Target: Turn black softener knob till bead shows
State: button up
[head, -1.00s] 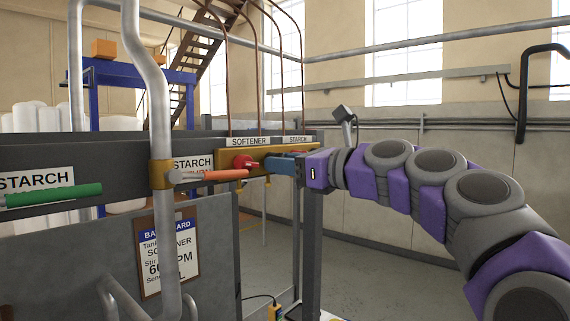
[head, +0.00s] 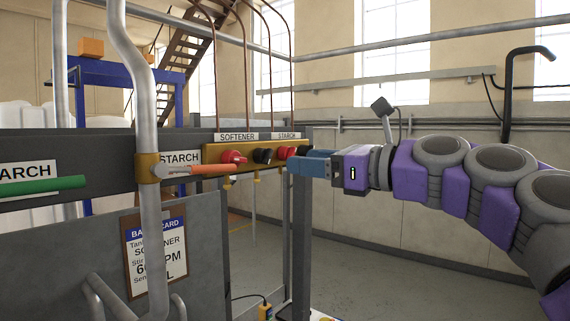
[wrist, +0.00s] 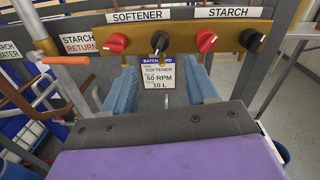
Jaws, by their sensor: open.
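The black softener knob (wrist: 161,41) sits on a brass-coloured strip (wrist: 183,28), under the right end of the SOFTENER label (wrist: 141,16). It also shows in the head view (head: 262,155), right of the red softener knob (head: 233,157). In the wrist view, the red softener knob (wrist: 116,42) is to its left. My gripper (wrist: 162,72) is open and empty. Its blue fingers lie below the strip, apart from each other, with the black softener knob between their lines and ahead of them. In the head view my gripper (head: 299,162) is right of this knob. I see no bead.
A red starch knob (wrist: 206,40) and a black starch knob (wrist: 252,39) are to the right on the same strip. A batch card (wrist: 158,76) hangs below. A grey pipe (head: 146,110) and orange handle (head: 210,169) stand left of the strip.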

jog(key=v, duration=0.9)
jog(key=shift+w+b, duration=0.2)
jog(key=shift+b, duration=0.15)
jog(key=shift+f, duration=0.1)
jog(key=s+a+f+n+g+h+b, duration=0.25)
jog(key=a+f+n+b, duration=0.2)
jog(key=f, duration=0.95)
jog(key=s+a+f+n+g+h+b, duration=0.25)
jog(key=s+f+n+b, duration=0.2)
jog(key=f, duration=0.85)
jog(key=s+a+f+n+g+h+b, duration=0.25)
jog(key=a+f+b, duration=0.2)
jog(key=f, duration=0.95)
jog(key=s+d+f+n+g+h+b, duration=0.1)
jog(key=s+d+f+n+h+b, duration=0.1)
jog(key=s+d+f+n+b, duration=0.2)
jog(key=s+d+f+n+g+h+b, duration=0.2)
jog(key=s+f, duration=0.7)
jog(key=f, duration=1)
jog(key=s+d+f+n+g+h+b, duration=0.1)
jog(key=s+d+f+n+h+b, duration=0.2)
jog(key=f, duration=0.9)
jog(key=s+d+n+b, duration=0.3)
jog(key=s+d, duration=0.1)
jog(key=shift+s+d+g, duration=0.15)
jog(key=shift+s+g, duration=0.15)
jog(key=shift+g, duration=0.05)
